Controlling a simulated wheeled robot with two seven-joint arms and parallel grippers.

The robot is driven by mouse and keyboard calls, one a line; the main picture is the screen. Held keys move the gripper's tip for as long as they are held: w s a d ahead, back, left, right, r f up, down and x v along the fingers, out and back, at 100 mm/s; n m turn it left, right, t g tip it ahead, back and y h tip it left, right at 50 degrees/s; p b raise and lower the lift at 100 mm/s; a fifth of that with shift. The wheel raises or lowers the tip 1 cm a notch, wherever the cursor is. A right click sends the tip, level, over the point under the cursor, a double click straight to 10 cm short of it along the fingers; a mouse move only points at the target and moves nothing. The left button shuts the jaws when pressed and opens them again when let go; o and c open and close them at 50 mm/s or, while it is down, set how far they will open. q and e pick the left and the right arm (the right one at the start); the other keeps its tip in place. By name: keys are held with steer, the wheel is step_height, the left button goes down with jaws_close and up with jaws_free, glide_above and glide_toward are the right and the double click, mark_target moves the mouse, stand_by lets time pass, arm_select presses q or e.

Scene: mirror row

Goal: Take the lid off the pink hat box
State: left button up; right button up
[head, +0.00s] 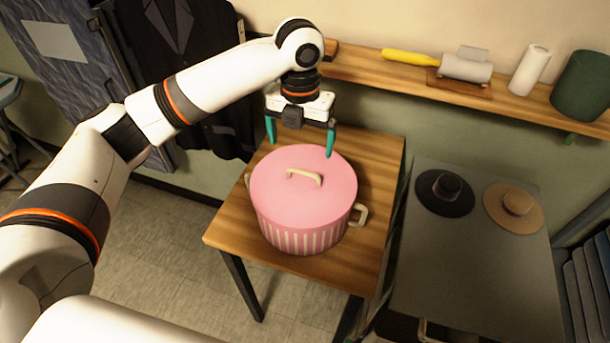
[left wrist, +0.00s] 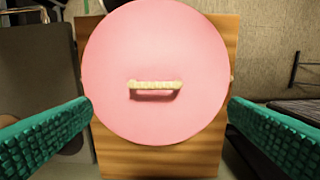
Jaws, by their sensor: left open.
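The pink hat box (head: 300,238) has striped sides and cream side handles and stands on a small wooden table (head: 375,200). Its pink lid (head: 275,195) is on top, with a cream handle (head: 304,177) across the middle. The lid (left wrist: 155,50) and its handle (left wrist: 155,85) also show in the left wrist view. My left gripper (head: 300,138) is open with teal fingers and is above the far part of the lid, apart from the handle. In the left wrist view the handle lies between the two fingers, farther off. My right gripper is not in view.
A wooden shelf (head: 385,82) on the wall behind holds a yellow-handled roller (head: 440,62), a white roll (head: 530,70) and a green pot (head: 583,88). A grey table (head: 470,270) at the right holds a black hat (head: 445,193) and a tan hat (head: 513,207). A dark jacket (head: 185,60) hangs behind my left arm.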

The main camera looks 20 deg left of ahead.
mark_target(303, 172)
arm_select(q)
step_height(303, 172, down, 3)
steer(key=shift+s+r, duration=0.1)
steer(key=shift+r, duration=0.1)
steer(key=f, duration=0.1)
steer(key=f+p, duration=0.1)
steer(key=f, duration=0.1)
steer(key=f+p, duration=0.1)
steer(key=shift+s+d+f, duration=0.2)
steer(key=shift+d+f, duration=0.15)
steer(key=shift+f, duration=0.65)
steer(key=shift+w+f, duration=0.1)
steer(key=c, duration=1.1)
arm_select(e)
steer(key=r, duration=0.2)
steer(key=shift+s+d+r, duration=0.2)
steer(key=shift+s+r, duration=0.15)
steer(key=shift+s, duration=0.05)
